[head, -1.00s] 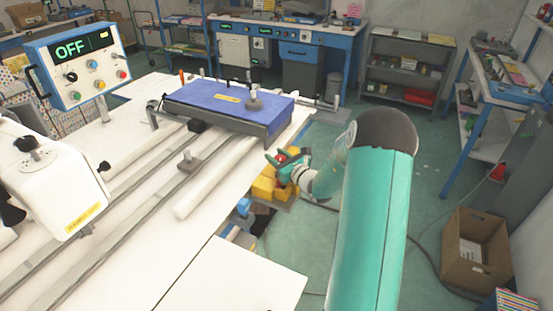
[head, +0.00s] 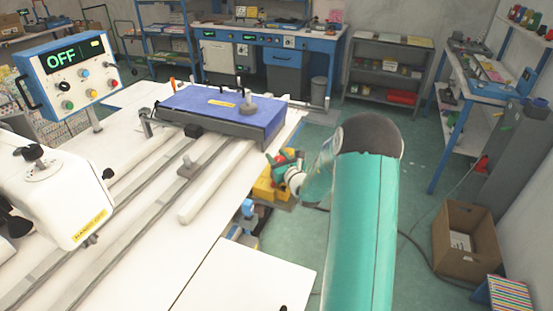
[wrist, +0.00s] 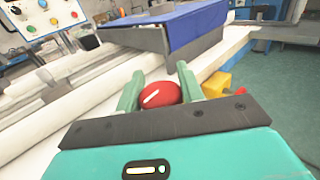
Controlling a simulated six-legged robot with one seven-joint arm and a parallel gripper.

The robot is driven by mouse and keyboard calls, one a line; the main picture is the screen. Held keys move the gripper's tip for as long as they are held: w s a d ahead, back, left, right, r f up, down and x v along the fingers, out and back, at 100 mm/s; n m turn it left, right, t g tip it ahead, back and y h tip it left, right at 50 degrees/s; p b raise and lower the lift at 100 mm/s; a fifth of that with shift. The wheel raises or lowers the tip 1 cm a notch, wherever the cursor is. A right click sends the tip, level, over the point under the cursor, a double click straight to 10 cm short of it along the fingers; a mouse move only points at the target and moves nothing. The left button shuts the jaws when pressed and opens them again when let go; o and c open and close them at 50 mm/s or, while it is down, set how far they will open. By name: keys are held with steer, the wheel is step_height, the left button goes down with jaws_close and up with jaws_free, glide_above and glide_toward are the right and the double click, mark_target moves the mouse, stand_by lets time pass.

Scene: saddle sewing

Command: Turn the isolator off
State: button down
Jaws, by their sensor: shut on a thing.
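The isolator is a red rotary knob (wrist: 160,95) with a white bar mark, which slants up to the right in the wrist view. A yellow housing (head: 263,189) shows beside and below my gripper at the table's right edge. My gripper (head: 278,160) has its green fingers on either side of the red knob and is shut on it; the fingers also show in the wrist view (wrist: 159,80). In the head view the fingers mostly hide the knob. A control box (head: 66,70) at the upper left displays green "OFF".
A white sewing table with rails and a blue-topped carriage (head: 226,104) lies left of my gripper. A white machine head (head: 55,195) stands at the far left. A cardboard box (head: 465,245) and a cable lie on the green floor at right.

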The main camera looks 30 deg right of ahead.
steer(key=shift+d+r+m+h, duration=0.1)
steer(key=shift+m+h, duration=0.5)
steer(key=shift+h, duration=0.4)
steer(key=c, duration=0.9)
jaws_free()
steer(key=shift+s, duration=0.1)
steer(key=s, duration=0.4)
steer(key=s+a, duration=0.1)
steer(key=s, duration=0.4)
steer(key=s+a, duration=0.1)
steer(key=s, duration=0.3)
steer(key=shift+s+a, duration=0.2)
